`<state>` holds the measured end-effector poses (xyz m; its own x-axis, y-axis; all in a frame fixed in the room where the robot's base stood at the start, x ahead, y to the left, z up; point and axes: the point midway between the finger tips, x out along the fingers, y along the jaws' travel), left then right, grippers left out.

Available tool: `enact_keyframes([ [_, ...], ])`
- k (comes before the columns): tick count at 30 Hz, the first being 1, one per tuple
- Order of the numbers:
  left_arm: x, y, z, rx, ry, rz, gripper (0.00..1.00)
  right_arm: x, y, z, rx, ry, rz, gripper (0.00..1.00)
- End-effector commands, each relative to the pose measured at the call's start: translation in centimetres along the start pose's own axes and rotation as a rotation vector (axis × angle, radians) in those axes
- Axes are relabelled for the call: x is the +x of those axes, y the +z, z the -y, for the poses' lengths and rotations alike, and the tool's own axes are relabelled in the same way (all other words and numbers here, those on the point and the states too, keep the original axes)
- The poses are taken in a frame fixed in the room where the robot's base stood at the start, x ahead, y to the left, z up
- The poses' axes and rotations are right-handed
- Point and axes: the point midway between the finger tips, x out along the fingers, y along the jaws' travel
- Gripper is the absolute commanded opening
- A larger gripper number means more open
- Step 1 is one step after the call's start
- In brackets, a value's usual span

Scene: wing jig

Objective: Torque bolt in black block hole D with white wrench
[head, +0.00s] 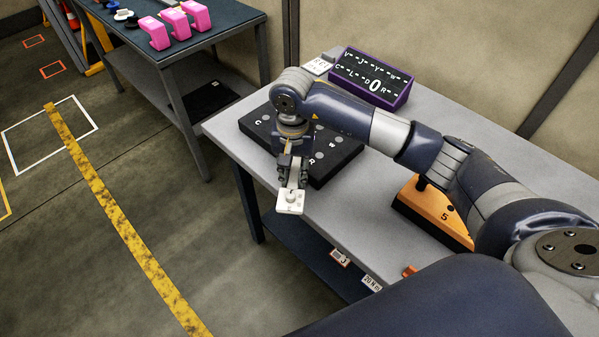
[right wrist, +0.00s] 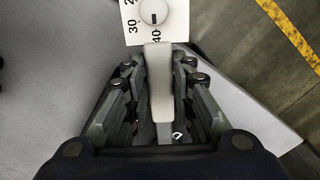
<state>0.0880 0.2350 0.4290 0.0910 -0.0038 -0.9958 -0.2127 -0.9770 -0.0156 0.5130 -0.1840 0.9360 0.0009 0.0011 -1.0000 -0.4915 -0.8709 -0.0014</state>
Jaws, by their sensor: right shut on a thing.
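My right gripper (head: 293,172) is shut on the white wrench (head: 290,203). It holds the wrench over the near left edge of the grey table. In the right wrist view, the wrench handle (right wrist: 158,85) lies between the fingers, and its square head carries a round dial (right wrist: 152,14) with numbers, 30 and 40 among them. The black block (head: 338,166) lies flat on the table behind the gripper, with pale round spots and white letters. My arm covers part of it, and I cannot make out hole D or its bolt. My left gripper is not in view.
A purple-edged display panel (head: 371,80) stands at the table's back and shows a large 0 beside D. An orange block (head: 430,212) marked 5 lies right, partly behind my arm. The grey table (head: 335,220) is bare at the front. A dark table (head: 222,17) holds pink parts.

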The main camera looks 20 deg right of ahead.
Motion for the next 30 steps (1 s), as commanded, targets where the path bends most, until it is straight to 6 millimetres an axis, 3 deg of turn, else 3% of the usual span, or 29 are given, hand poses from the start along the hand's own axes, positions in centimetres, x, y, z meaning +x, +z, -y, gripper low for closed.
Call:
enact_keyframes([
  [10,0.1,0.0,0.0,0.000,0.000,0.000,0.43,-0.1,0.0,0.2,0.010,-0.001,-0.001,0.00],
  [21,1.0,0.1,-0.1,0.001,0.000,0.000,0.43,0.0,-0.3,2.4,0.176,-0.002,-0.001,0.00],
  [30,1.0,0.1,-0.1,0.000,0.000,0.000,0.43,-0.1,-0.3,2.8,0.215,-0.001,-0.001,0.00],
])
